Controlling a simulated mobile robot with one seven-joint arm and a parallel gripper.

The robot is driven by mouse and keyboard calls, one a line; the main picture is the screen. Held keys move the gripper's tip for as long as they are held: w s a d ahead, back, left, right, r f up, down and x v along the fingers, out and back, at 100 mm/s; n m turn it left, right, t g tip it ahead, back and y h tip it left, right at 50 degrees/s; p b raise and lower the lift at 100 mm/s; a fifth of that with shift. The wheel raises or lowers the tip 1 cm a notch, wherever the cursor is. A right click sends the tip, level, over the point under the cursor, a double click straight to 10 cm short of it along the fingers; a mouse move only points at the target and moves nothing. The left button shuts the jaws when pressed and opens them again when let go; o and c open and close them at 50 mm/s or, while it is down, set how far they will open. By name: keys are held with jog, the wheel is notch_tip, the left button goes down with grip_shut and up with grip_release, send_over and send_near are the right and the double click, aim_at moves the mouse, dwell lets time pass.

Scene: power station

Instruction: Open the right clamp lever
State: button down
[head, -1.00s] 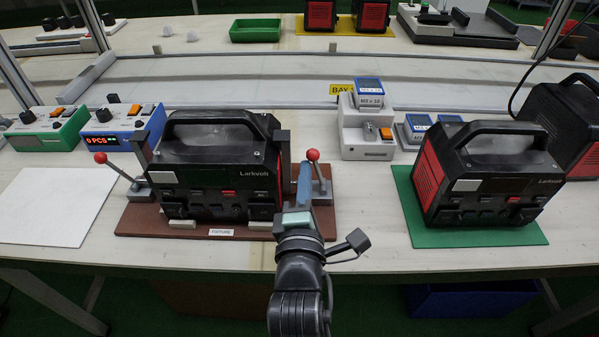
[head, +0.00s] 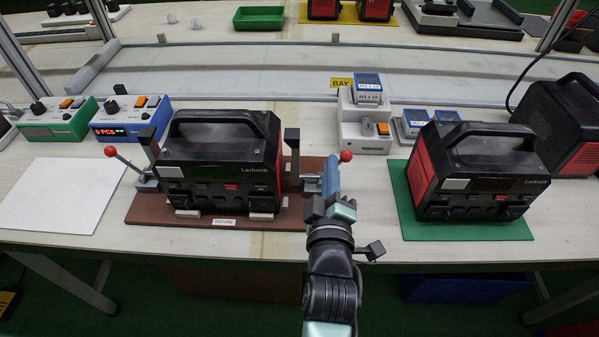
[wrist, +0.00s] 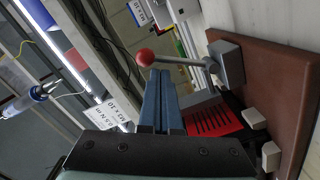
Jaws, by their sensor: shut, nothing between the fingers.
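The right clamp lever (head: 345,156) has a red ball knob and leans outward to the right from its grey clamp on the brown fixture (head: 325,166). In the wrist view the red knob (wrist: 146,57) is by my blue fingertips, and its rod runs right to the grey clamp block (wrist: 228,62). A dark post (head: 292,150) on this clamp stands apart from the black power station (head: 220,165). My gripper (head: 331,172) is shut and empty beside the lever rod, just below the knob. I cannot tell whether it touches. The left clamp lever (head: 111,151) leans outward to the left.
A second power station (head: 480,175) stands on a green mat (head: 410,222) to the right. A screw dispenser (head: 363,125) stands behind my gripper. A white sheet (head: 62,195) lies at the left. Bench space between fixture and green mat is clear.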

jog(key=shift+d+f+m, duration=0.1)
jog(key=shift+d+m, duration=0.1)
jog(key=shift+m, duration=0.1)
dwell(0.4)
jog(key=shift+s, duration=0.15)
